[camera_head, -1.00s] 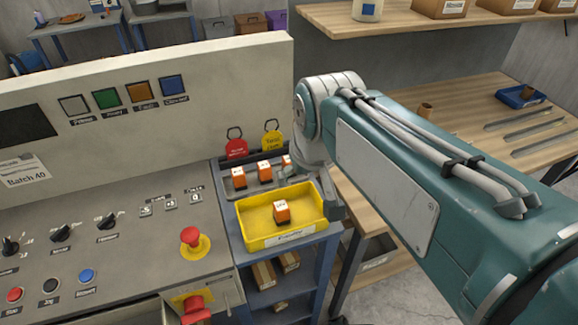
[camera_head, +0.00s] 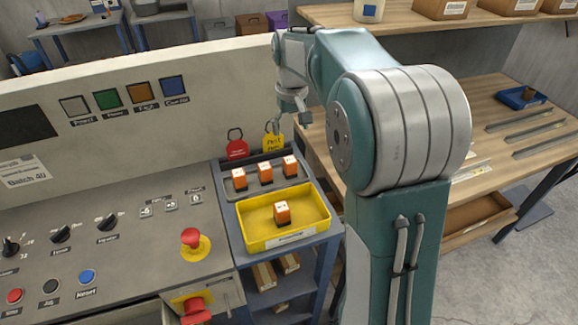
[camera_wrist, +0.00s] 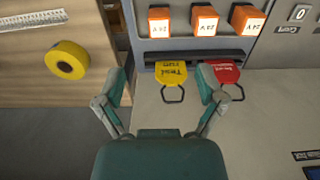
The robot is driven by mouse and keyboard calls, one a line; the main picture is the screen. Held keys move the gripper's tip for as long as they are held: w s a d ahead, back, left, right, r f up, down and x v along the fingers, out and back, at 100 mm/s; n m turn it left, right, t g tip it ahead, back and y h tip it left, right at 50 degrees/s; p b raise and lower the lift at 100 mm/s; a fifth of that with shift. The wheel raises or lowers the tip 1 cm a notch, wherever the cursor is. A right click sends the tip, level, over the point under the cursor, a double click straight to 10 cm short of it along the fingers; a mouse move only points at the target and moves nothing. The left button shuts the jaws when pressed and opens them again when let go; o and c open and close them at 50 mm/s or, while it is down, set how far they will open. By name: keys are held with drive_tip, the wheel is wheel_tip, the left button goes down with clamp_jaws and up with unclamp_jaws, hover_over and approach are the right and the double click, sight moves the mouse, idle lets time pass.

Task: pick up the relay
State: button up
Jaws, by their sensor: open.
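One orange relay with a white top (camera_head: 282,211) sits in the yellow tray (camera_head: 243,238) on the blue cart. Three similar orange relays (camera_head: 239,177) (camera_head: 265,172) (camera_head: 290,166) stand in a row in a grey rack behind the tray. The row also shows along the top of the wrist view (camera_wrist: 204,21). My gripper (camera_head: 290,122) is open and empty, up behind the rack near the yellow tag. In the wrist view its two fingers (camera_wrist: 163,76) are spread on either side of the yellow tag, with the relays beyond the fingertips.
A yellow tag (camera_head: 273,143) and red tag (camera_head: 236,149) hang behind the rack. The control console (camera_head: 120,190), with a red mushroom button (camera_head: 191,238), is left of the cart. A wooden bench (camera_head: 490,110) is at right. A yellow tape roll (camera_wrist: 67,60) shows in the wrist view.

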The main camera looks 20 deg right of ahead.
sight(290, 160)
drive_tip(key=shift+w+d+f, duration=0.2)
drive_tip(key=shift+w+f, duration=0.2)
drive_tip(key=shift+f, duration=0.1)
drive_tip(key=shift+w+d+f, duration=0.15)
drive_tip(key=shift+w+f, duration=0.25)
drive_tip(key=shift+f, duration=0.05)
wheel_tip(290, 160, down, 5)
drive_tip(key=shift+f, duration=0.1)
drive_tip(key=f, duration=0.5)
drive_tip(key=shift+s+a+f, duration=0.1)
drive_tip(key=shift+s+a, duration=0.1)
drive_tip(key=shift+a, duration=0.1)
clamp_jaws()
